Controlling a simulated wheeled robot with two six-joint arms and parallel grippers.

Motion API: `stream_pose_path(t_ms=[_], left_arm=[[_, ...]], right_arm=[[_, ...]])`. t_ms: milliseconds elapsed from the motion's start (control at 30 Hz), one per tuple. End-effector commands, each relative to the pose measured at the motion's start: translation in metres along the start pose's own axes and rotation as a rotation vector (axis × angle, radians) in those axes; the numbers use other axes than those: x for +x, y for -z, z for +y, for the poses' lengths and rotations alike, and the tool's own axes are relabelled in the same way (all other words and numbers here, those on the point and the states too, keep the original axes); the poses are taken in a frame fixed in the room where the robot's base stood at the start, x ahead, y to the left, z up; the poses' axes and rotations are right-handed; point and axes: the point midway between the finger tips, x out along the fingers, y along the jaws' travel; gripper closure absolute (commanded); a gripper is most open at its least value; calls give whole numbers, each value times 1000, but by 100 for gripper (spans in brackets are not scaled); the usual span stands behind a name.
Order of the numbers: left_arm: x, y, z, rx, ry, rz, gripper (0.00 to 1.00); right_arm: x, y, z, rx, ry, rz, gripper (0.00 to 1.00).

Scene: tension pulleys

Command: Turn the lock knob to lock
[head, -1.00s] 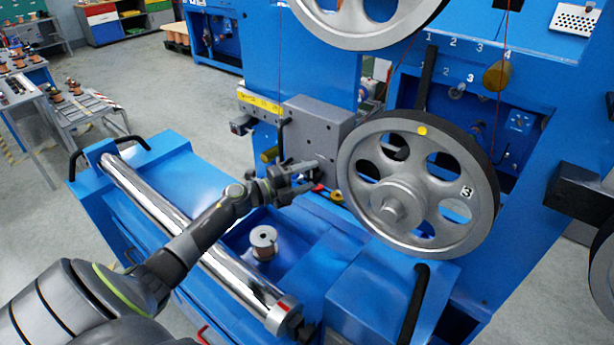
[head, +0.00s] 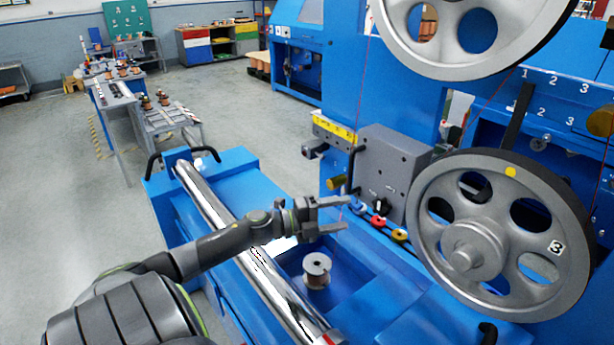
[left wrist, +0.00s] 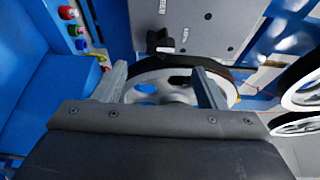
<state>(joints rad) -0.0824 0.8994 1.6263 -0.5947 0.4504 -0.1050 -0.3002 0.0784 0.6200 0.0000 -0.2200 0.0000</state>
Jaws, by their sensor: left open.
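The black lock knob (head: 380,206) sits low on the front of the grey box (head: 400,160) on the blue machine. It also shows in the left wrist view (left wrist: 157,40), beside a small white label I cannot read. My left gripper (head: 343,214) is open and empty, to the left of the knob and apart from it. In the left wrist view its two fingers (left wrist: 160,82) stand wide apart, with the knob beyond them. Which position the knob is set to I cannot tell. My right gripper is not in view.
A large spoked wheel (head: 470,257) stands right of the box. Coloured buttons (head: 378,221) line the ledge under the knob. A chrome roller (head: 240,245) runs beneath my left arm.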

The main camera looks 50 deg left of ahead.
Motion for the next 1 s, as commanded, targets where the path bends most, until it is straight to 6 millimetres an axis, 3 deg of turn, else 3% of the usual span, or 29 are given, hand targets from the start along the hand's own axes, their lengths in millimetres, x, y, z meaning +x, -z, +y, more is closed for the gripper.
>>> stream_pose_path(t_ms=[167,600,1000], left_arm=[[-21,0,2,1,-5,0,35],[-66,0,0,-2,-5,1,35],[-79,0,0,0,0,-1,35]], right_arm=[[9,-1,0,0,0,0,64],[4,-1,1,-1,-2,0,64],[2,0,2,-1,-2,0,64]])
